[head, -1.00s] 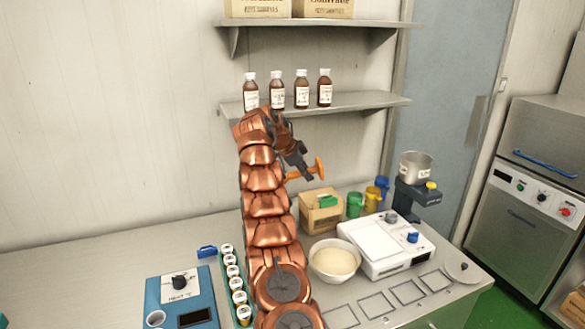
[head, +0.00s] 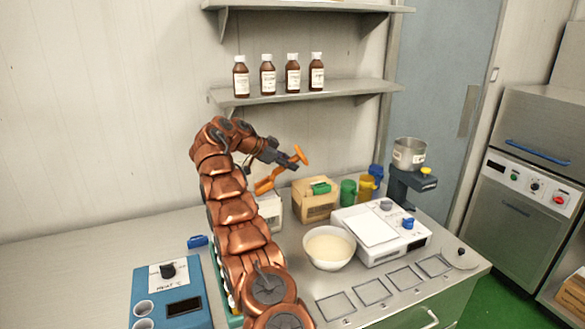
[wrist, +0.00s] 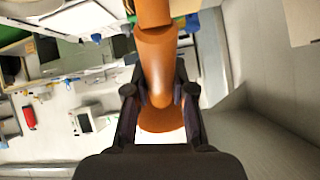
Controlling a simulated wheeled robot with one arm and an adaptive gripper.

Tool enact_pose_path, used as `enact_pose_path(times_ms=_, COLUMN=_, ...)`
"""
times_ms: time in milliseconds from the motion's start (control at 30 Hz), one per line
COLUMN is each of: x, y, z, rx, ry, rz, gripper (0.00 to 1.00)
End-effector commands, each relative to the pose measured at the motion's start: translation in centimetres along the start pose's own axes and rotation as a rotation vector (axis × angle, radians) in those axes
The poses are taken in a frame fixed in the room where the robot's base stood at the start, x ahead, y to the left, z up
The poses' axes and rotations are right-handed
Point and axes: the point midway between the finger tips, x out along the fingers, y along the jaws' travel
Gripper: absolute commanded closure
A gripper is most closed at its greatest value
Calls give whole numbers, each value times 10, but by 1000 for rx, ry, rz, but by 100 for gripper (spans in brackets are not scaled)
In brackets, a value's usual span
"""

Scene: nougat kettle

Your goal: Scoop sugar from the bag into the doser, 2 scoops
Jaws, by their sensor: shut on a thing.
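My gripper (head: 287,160) is raised above the counter, left of centre in the head view, and is shut on an orange scoop (head: 265,186). In the wrist view the orange scoop (wrist: 160,60) runs up between the fingers of my gripper (wrist: 160,92). I cannot see whether the scoop holds anything. A white, bag-like or box-like thing (head: 272,212) stands below the scoop, partly hidden by my arm; I cannot tell its contents. A metal pot-like vessel on a dark stand (head: 409,155), perhaps the doser, stands at the back right, well away from my gripper.
A cardboard box with a green item (head: 314,208), green and yellow cups (head: 348,191), a white bowl of pale contents (head: 329,262) and a white scale (head: 385,235) stand on the counter. A blue device (head: 165,300) is front left. A shelf (head: 300,97) with brown bottles hangs behind.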

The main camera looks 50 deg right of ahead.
Motion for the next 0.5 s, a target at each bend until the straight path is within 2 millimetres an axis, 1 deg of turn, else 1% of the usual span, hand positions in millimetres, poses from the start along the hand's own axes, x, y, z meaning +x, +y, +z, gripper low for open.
enact_pose_path(times_ms=33, x=3, y=1, z=7, rx=-3, ry=4, rz=-1, gripper=100)
enact_pose_path(times_ms=167, x=9, y=2, z=15, rx=-3, ry=1, rz=1, gripper=100)
enact_pose_path(times_ms=267, x=11, y=3, z=20, rx=-1, ry=3, rz=-3, gripper=100)
enact_pose_path(times_ms=500, x=16, y=5, z=36, rx=-2, ry=3, rz=-1, gripper=100)
